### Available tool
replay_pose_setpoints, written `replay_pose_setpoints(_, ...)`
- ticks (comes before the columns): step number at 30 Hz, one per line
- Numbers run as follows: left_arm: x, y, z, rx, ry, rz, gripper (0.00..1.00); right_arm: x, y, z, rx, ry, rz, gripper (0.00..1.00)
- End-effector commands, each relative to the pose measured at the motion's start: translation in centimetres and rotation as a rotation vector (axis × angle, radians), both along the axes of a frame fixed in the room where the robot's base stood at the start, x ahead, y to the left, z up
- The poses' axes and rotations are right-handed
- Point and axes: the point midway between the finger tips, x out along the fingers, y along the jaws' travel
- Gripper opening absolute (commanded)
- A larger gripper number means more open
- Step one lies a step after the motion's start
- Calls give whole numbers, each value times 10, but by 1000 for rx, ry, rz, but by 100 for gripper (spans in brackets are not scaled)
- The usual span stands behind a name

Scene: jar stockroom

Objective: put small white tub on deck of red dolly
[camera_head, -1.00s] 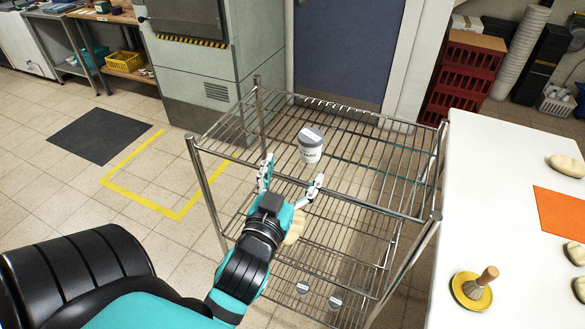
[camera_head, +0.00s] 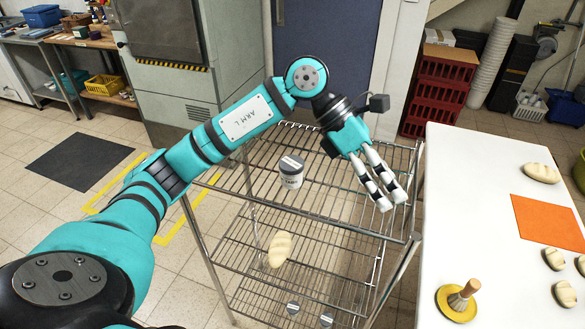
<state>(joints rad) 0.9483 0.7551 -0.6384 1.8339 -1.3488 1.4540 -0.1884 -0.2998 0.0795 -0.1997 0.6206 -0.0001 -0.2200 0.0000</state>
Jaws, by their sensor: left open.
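A white tub with a grey lid and a dark label (camera_head: 291,172) stands upright on the top shelf of a wire rack (camera_head: 345,222). Two more tubs with greyish lids, a left one (camera_head: 292,309) and a right one (camera_head: 326,320), are low in the rack, small and partly behind wires. My left gripper (camera_head: 392,203) is open and empty, pointing down over the right part of the top shelf. It is to the right of the upper tub and apart from it. No red dolly shows, and my right gripper is out of view.
A pale loaf (camera_head: 280,250) lies on the rack's middle shelf. Red crates (camera_head: 440,85) are stacked behind. Floor left of the rack is clear.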

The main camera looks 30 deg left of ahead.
Motion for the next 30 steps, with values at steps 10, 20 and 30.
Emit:
replay_pose_setpoints(10, 22, 223, 57, 685, -29, 158, 83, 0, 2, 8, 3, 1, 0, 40)
replay_pose_setpoints(20, 20, 236, 28, 732, -5, 169, 83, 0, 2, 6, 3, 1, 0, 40)
replay_pose_setpoints(30, 26, 228, -38, 730, -7, 171, 83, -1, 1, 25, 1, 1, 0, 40)
